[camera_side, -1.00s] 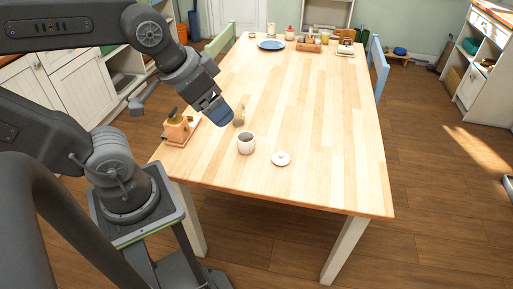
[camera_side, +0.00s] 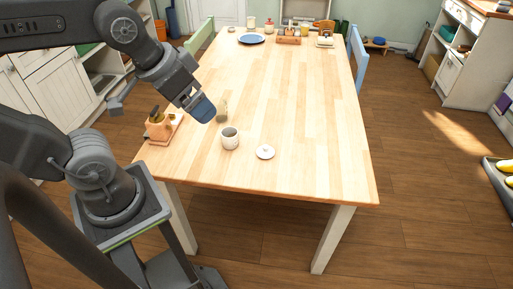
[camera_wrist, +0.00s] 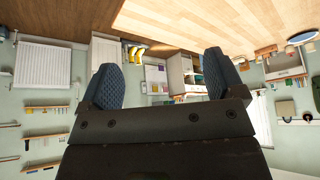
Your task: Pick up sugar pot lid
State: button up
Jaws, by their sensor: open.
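The sugar pot lid (camera_side: 265,152) is a small white disc with a knob, lying on the wooden table near its front edge. The white sugar pot (camera_side: 230,139) stands upright and open just left of it. My gripper (camera_side: 205,108) is above the table, up and to the left of the pot and lid, apart from both. In the wrist view my gripper (camera_wrist: 160,80) shows two blue padded fingers spread apart with nothing between them. The lid and pot are not in the wrist view.
A wooden holder (camera_side: 160,127) stands at the table's left edge. A blue plate (camera_side: 251,39) and a wooden caddy (camera_side: 288,38) are at the far end. The middle and right of the table (camera_side: 300,110) are clear.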

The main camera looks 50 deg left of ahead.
jog(key=w+a+f+n+g, duration=0.2)
jog(key=w+f+n, duration=0.1)
jog(key=w, duration=0.7)
jog(key=n+g+y, duration=0.1)
jog(key=n+g, duration=0.2)
jog(key=n, duration=0.3)
send_over(266, 146)
jog(key=s+d, duration=0.1)
notch_tip(266, 146, down, 17)
jog(key=f, duration=0.8)
jog(key=shift+w+a+f, duration=0.2)
jog(key=shift+w+f, duration=0.1)
jog(key=shift+f, duration=0.1)
jog(key=shift+w+a+f, duration=0.1)
jog(key=shift+a+f, duration=0.05)
jog(key=shift+f, duration=0.8)
jog(key=shift+w+a+f, duration=0.1)
jog(key=shift+a+f, duration=0.05)
jog(key=shift+f, duration=0.85)
jog(key=shift+a+f, duration=0.15)
jog(key=shift+f, duration=0.8)
jog(key=shift+c, duration=0.2)
jog(key=c, duration=0.8)
jog(key=shift+c, duration=0.2)
